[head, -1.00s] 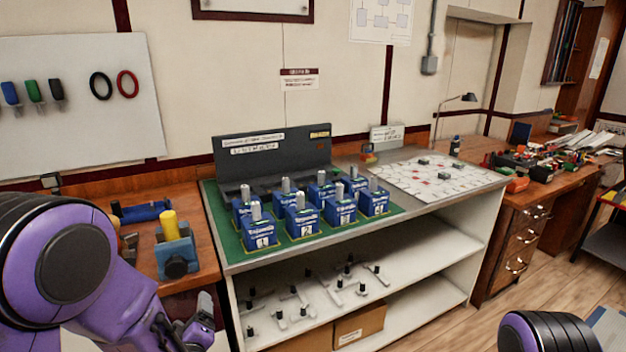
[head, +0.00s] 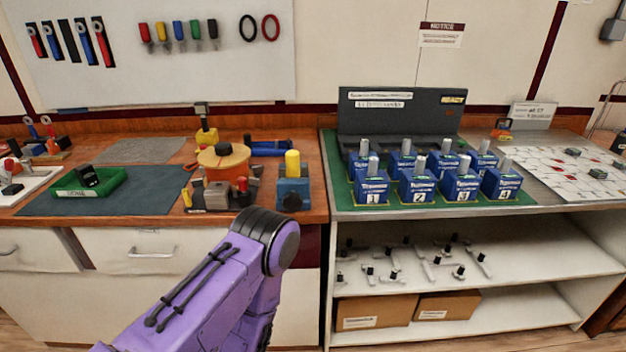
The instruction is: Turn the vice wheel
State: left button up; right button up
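A small blue vice (head: 293,188) stands near the front edge of the wooden bench, with a yellow cylinder (head: 292,163) upright in it. Its dark round wheel (head: 291,202) is on the front face, towards me. My purple arm rises from the bottom of the head view, and its black elbow is just below and left of the vice in the picture. Neither of my grippers shows. Nothing is seen touching the wheel.
An orange round-topped fixture (head: 222,160) and small parts crowd the left of the vice. A dark blue tool (head: 268,148) lies behind it. A shelf unit (head: 470,224) with numbered blue blocks (head: 371,188) stands at right. The dark mat (head: 120,198) has free room.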

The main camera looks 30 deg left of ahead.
aim_at(292, 201)
jog(key=k, duration=0.5)
jog(key=z, duration=1.5)
jog(key=i, duration=1.1)
jog(key=u, duration=2.1)
